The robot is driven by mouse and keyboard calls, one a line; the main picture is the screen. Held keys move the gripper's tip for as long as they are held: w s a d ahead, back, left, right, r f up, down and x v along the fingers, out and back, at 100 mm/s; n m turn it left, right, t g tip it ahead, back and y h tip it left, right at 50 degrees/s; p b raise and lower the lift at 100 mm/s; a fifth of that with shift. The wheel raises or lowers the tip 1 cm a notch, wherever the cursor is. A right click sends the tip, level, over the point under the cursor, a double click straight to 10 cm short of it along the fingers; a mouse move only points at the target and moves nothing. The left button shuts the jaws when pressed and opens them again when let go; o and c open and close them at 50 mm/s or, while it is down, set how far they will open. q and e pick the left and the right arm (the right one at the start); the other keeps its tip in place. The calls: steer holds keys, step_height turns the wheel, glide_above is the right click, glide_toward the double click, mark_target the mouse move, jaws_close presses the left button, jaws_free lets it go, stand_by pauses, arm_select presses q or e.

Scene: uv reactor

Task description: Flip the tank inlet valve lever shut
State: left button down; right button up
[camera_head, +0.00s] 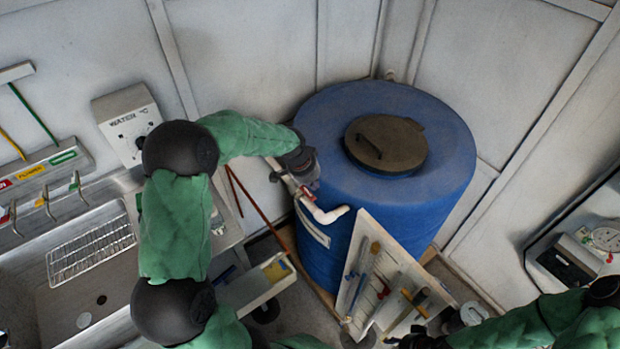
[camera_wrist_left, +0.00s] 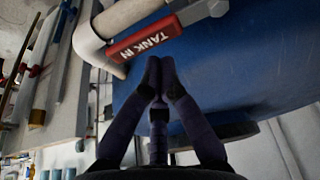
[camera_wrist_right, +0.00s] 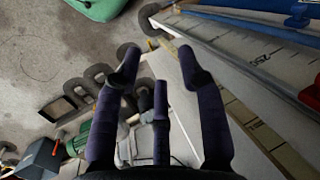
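The red tank inlet lever (camera_wrist_left: 145,38), marked "TANK IN", shows in the left wrist view. It lies alongside the white pipe (camera_wrist_left: 125,15), roughly parallel to it, with a grey metal end at upper right. My left gripper (camera_wrist_left: 158,64) has its fingertips together with nothing seen between them. The tips appear just below the lever; I cannot tell whether they touch it. In the head view my left gripper (camera_head: 304,168) is at the left side of the blue tank (camera_head: 452,150) and largely hides the valve. My right gripper (camera_wrist_right: 160,62) is open and empty, away from the valve.
A white pipe elbow (camera_head: 328,214) sticks out below my left gripper. A tilted panel with tools (camera_head: 368,230) stands in front of the tank. A steel sink (camera_head: 60,300) is at the left, and a wall controller (camera_head: 128,125) is above it.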

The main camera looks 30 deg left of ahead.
mark_target(307, 194)
arm_select(q)
steer(key=shift+w+d+f, duration=0.1)
steer(key=shift+w+f, duration=0.05)
steer(key=shift+f, duration=0.3)
steer(key=shift+s+m+h+b, duration=0.35)
steer(key=shift+s+m, duration=0.2)
steer(key=shift+m, duration=0.45)
steer(key=shift+s, duration=0.15)
steer(key=shift+s+a+f+m+g+h+b, duration=0.15)
steer(key=shift+s+m+g+b, duration=0.2)
steer(key=shift+m, duration=0.25)
steer(key=shift+s+a+r+m+g+h+b, duration=0.15)
steer(key=shift+s+m+b, duration=0.1)
steer(key=shift+m+b, duration=0.25)
steer(key=shift+s+a+f+m+b, duration=0.2)
steer(key=shift+s+m+b, duration=0.25)
steer(key=shift+m, duration=0.55)
steer(key=s+a+m+g, duration=0.3)
steer(key=a+m, duration=0.3)
steer(key=m, duration=0.5)
steer(key=shift+r+g+h+b, duration=0.25)
steer(key=shift+g+h+b, duration=0.1)
steer(key=shift+g+h, duration=0.1)
steer(key=shift+a, duration=0.1)
